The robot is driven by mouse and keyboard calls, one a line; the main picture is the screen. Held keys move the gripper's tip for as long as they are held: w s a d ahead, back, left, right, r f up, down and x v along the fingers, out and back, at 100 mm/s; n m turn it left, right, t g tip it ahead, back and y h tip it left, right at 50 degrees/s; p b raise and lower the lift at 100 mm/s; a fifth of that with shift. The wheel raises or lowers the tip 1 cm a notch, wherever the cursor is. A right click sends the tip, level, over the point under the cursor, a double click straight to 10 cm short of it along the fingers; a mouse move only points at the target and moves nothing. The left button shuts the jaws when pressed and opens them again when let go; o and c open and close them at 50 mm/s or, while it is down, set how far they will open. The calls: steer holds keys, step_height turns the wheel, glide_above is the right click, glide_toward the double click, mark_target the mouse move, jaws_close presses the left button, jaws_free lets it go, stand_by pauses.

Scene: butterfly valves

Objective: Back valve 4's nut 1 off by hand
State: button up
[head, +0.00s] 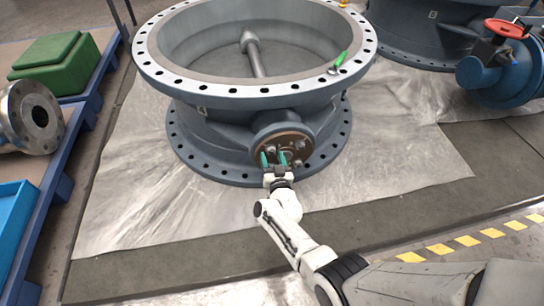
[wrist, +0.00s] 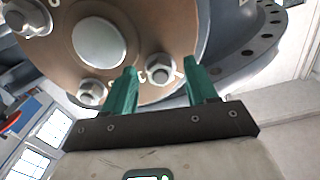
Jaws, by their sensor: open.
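The large grey butterfly valve (head: 225,115) stands on the sheeted floor, with a brown round flange plate (head: 285,147) on its near side. In the wrist view the brown plate (wrist: 65,50) carries a round central boss (wrist: 97,42) and several nuts on studs. One nut (wrist: 160,69) sits between the green fingertips of my gripper (wrist: 160,78). The fingers are apart, one on each side of this nut, with gaps visible. In the head view my gripper (head: 273,160) is in front of the plate's lower part. I cannot read which number the nut has.
Another nut (wrist: 92,91) is at lower left of the central boss, and a larger one (wrist: 28,17) at upper left. A green-handled tool (head: 340,61) lies on the valve's top rim.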

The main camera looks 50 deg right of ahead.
steer(key=p+v, duration=0.5)
steer(key=v, duration=0.5)
steer(key=shift+w, duration=0.1)
